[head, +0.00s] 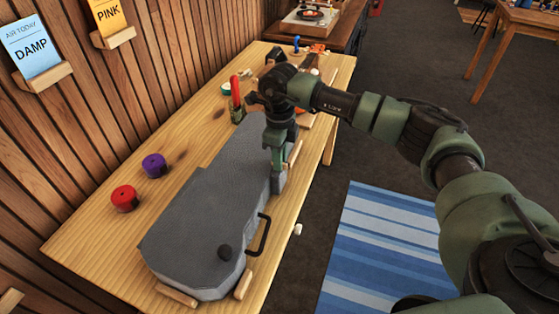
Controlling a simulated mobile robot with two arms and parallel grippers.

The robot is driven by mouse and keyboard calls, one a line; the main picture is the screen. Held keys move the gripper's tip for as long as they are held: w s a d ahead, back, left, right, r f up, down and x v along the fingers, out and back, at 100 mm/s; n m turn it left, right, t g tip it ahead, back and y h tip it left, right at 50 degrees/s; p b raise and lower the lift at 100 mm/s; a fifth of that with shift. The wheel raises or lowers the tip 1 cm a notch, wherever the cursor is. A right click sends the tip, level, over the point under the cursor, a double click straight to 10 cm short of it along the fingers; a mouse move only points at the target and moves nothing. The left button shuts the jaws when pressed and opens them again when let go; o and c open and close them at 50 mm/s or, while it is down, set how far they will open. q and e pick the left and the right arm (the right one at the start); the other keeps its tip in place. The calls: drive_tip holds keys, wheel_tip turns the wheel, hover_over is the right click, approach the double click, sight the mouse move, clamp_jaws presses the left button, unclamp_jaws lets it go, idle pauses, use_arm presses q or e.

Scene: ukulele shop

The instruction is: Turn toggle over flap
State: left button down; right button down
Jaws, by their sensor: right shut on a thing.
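A closed grey case (205,215) lies along the wooden bench, its broad end toward me. My right gripper (277,168) points down at the right edge of the case's narrower part. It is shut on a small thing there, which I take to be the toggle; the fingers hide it. I cannot make out the flap clearly. My left gripper is not in view.
The bench (105,235) also bears a red roll (124,198), a purple roll (154,165) and a red-handled tool (236,95). Small items crowd the far end. Wooden blocks (177,295) lie by the case. A striped blue rug (385,250) covers the floor at right.

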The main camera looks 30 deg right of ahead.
idle(0.4)
drive_tip(key=c, duration=1.4)
unclamp_jaws()
drive_tip(key=shift+o, duration=0.2)
wheel_tip(320, 180, up, 8)
drive_tip(key=shift+f+b, duration=0.1)
drive_tip(key=shift+b, duration=0.7)
drive_tip(key=shift+f, duration=0.1)
